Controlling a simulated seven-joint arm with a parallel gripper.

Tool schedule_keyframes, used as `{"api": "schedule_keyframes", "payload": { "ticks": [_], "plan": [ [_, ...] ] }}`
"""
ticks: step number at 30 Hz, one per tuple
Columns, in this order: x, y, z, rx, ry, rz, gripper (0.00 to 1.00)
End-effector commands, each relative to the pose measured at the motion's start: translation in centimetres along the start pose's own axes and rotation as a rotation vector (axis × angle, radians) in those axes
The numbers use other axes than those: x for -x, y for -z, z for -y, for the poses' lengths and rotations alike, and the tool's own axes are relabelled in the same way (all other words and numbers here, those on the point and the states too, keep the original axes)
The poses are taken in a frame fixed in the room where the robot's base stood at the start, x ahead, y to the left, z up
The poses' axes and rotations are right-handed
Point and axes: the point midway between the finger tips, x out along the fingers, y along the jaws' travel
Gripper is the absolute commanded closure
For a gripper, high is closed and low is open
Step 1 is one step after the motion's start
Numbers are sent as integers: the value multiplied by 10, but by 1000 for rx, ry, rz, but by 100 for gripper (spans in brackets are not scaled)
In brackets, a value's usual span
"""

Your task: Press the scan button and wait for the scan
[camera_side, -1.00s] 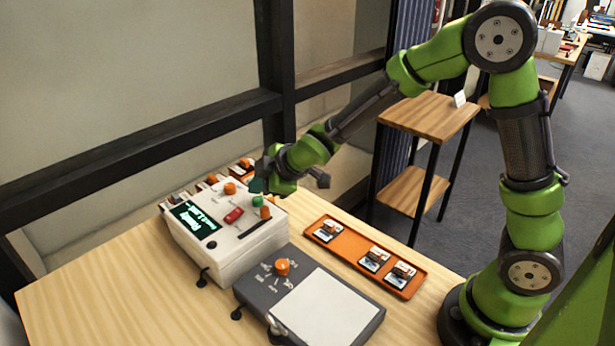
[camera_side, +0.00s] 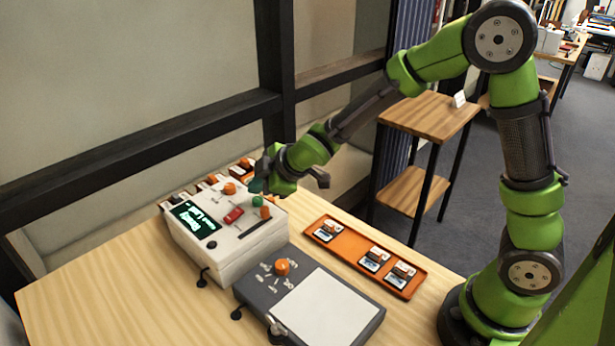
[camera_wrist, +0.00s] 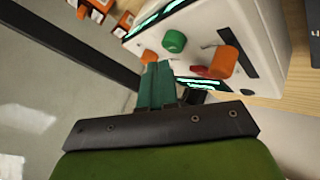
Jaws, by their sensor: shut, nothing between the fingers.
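A white box-shaped device (camera_side: 215,258) stands on the table with a lit screen (camera_side: 193,218), a red button (camera_side: 233,215), a green knob (camera_side: 257,201) and orange knobs (camera_side: 230,189). No readable label shows which control is the scan button. My gripper (camera_side: 257,185) is shut and empty, its dark green fingers just behind the green knob in the side view. In the wrist view the shut fingers (camera_wrist: 157,68) point at the device, with the green knob (camera_wrist: 174,41) and red button (camera_wrist: 200,72) ahead of them. I see no clear contact with a control.
A grey device with a pale plate (camera_side: 328,306) and an orange knob (camera_side: 282,267) sits in front. An orange tray (camera_side: 345,247) with several small items lies to the right. More small orange-topped items stand behind the white device. Bare wood (camera_side: 120,290) is at the left.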

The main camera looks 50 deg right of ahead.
Motion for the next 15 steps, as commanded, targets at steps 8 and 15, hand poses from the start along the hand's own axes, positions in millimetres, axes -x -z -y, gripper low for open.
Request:
{"api": "schedule_keyframes", "payload": {
  "ticks": [8, 15],
  "plan": [
    [-5, -4, 4, 0, 0, 0, 100],
    [-6, -4, 4, -1, 0, 0, 100]
  ]
}}
